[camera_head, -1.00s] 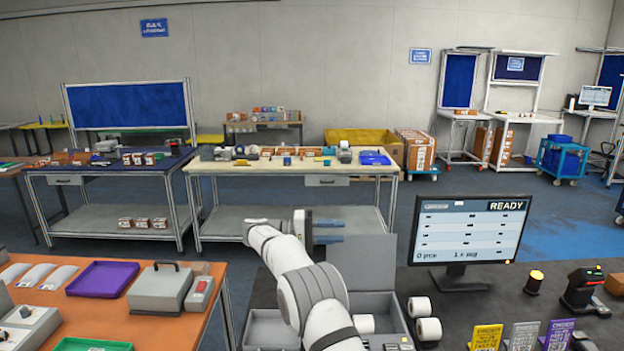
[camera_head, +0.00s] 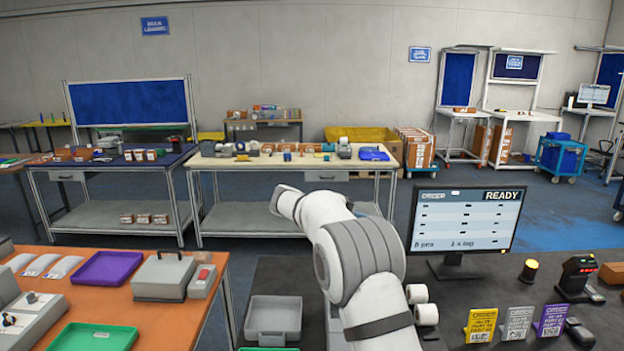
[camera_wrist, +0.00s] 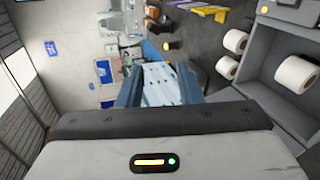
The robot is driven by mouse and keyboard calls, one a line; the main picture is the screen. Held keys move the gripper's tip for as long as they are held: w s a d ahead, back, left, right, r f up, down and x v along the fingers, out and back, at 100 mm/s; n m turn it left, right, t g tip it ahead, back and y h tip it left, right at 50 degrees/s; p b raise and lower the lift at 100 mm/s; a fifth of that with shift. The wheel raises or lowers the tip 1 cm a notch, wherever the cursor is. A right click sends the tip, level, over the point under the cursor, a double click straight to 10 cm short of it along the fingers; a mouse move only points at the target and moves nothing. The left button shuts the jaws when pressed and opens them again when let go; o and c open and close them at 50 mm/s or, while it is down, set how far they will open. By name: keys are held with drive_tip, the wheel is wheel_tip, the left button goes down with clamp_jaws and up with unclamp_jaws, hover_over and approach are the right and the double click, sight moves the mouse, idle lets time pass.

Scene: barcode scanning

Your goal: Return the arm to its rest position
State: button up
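My white arm (camera_head: 350,255) rises from the bottom of the head view and bends at a grey joint above the dark work table. My gripper is hidden behind the arm there. In the wrist view my gripper (camera_wrist: 158,80) shows two blue-grey fingers held apart. Nothing is between them; the monitor's screen shows in the gap, farther away.
The monitor (camera_head: 465,222) reading READY stands right of my arm. A scanner (camera_head: 578,277), an amber lamp (camera_head: 529,270) and card stands (camera_head: 517,323) are farther right. A grey bin (camera_head: 273,318) lies left of the arm. An orange table (camera_head: 180,322) holds trays and boxes.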

drive_tip(key=s+d+f+y+b, duration=0.1)
drive_tip(key=s+d+y+b, duration=0.2)
drive_tip(key=s, duration=0.6)
drive_tip(key=s+d+f+y+b, duration=0.1)
drive_tip(key=s+d+f+y, duration=0.2)
drive_tip(key=s, duration=0.6)
drive_tip(key=s+a+f+t+y+b, duration=0.1)
drive_tip(key=s+f+y, duration=0.1)
drive_tip(key=s, duration=0.4)
drive_tip(key=s+a+f+m+t+y+b, duration=0.1)
drive_tip(key=s+f+y, duration=0.2)
drive_tip(key=s, duration=0.4)
drive_tip(key=s+a+f+t+y+b, duration=0.1)
drive_tip(key=s+a+f+y, duration=0.1)
drive_tip(key=s+f, duration=0.3)
drive_tip(key=shift+s+y, duration=0.5)
drive_tip(key=shift+s, duration=0.75)
